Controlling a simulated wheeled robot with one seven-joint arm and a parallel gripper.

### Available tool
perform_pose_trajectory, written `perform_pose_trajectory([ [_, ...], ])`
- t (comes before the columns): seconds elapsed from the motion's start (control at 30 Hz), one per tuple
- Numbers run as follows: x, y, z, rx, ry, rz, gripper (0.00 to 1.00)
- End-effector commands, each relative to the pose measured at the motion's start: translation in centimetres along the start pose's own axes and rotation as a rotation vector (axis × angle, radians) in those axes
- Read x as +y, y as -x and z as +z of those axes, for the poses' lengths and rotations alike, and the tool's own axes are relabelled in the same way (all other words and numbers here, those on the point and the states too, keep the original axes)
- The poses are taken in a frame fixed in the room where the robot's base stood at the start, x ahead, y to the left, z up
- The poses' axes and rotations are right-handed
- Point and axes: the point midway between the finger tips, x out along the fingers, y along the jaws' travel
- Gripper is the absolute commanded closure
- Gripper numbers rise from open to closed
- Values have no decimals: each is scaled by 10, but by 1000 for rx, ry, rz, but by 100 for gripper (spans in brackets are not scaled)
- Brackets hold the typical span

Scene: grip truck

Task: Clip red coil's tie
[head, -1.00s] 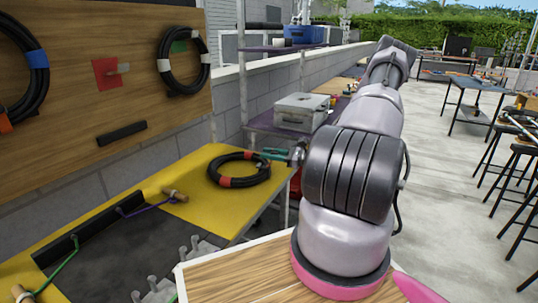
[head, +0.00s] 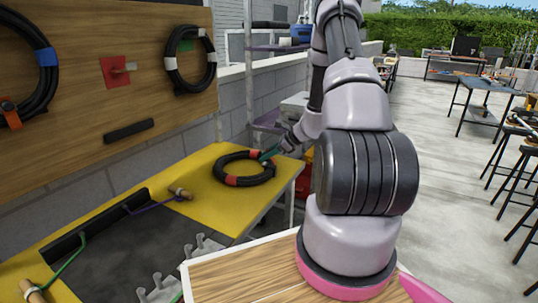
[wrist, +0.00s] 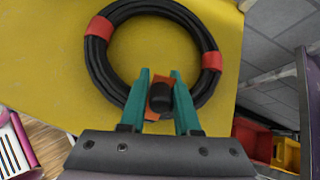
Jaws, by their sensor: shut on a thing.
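The coil (head: 217,170) is a black ring with red ties, lying flat on the yellow tabletop. In the wrist view the coil (wrist: 94,62) shows red ties at its upper left (wrist: 99,27) and right (wrist: 211,60). In the wrist view my gripper (wrist: 160,85) is shut on an orange piece with a black knob (wrist: 161,97), which overlaps the coil's lower rim. I cannot tell whether the orange is part of a tie or a separate clip, nor whether it touches the coil.
A wooden board (head: 120,80) with hanging coils stands behind. Red and yellow bins (wrist: 285,153) sit low beyond the table's edge.

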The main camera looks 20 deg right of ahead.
Motion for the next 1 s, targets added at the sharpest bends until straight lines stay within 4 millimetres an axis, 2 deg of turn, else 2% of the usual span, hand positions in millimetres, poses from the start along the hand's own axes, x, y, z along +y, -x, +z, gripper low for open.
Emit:
perform_pose_trajectory([
  [0.3, 1, -8, 0, 116, 6, 26, 100],
  [0.83, 2, -9, 0, 136, 5, 32, 100],
  [0.87, 2, -9, 0, 136, 5, 32, 58],
  [0.9, 2, -9, 0, 136, 5, 32, 43],
  [1.0, 2, -9, 0, 136, 4, 31, 43],
])
